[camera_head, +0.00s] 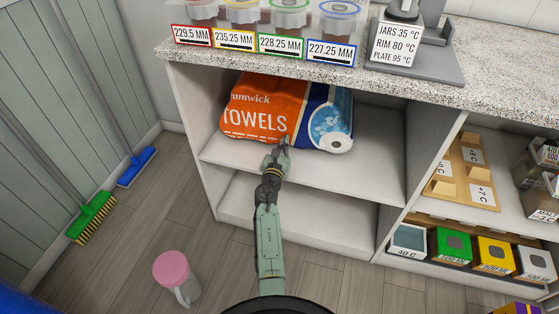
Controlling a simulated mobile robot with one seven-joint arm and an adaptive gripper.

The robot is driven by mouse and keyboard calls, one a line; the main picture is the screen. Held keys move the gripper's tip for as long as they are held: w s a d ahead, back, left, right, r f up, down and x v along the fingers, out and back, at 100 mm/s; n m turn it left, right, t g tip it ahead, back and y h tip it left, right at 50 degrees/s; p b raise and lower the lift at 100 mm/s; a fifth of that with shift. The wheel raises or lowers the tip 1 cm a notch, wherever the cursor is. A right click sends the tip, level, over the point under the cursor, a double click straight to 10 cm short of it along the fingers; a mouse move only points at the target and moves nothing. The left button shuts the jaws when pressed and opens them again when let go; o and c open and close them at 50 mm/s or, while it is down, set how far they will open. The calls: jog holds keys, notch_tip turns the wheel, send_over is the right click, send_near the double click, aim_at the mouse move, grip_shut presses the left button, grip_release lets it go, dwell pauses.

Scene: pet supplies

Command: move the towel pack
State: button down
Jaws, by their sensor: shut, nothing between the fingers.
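The towel pack (257,108) is orange on the left and blue on the right, with "TOWELS" in white letters. It lies on the upper shelf (371,160) of the open cabinet, under the counter. My gripper (284,143) is at the front lower edge of the pack, near its middle. It is shut with nothing held. Whether the fingertips touch the pack cannot be told. My arm comes up from the bottom of the view and hides part of the shelves.
The speckled counter (400,83) overhangs the shelf and carries several labelled jars and a grey stand (411,55). The right compartment holds several boxes (453,246). A pink-lidded container (175,275) stands on the floor. Green (92,217) and blue (137,166) brooms stand left. Bare shelf lies right of the pack.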

jog(key=b+x, duration=0.2)
jog(key=x, duration=0.5)
jog(key=shift+w+d, duration=0.1)
jog(key=shift+w, duration=0.1)
jog(key=shift+s, duration=0.15)
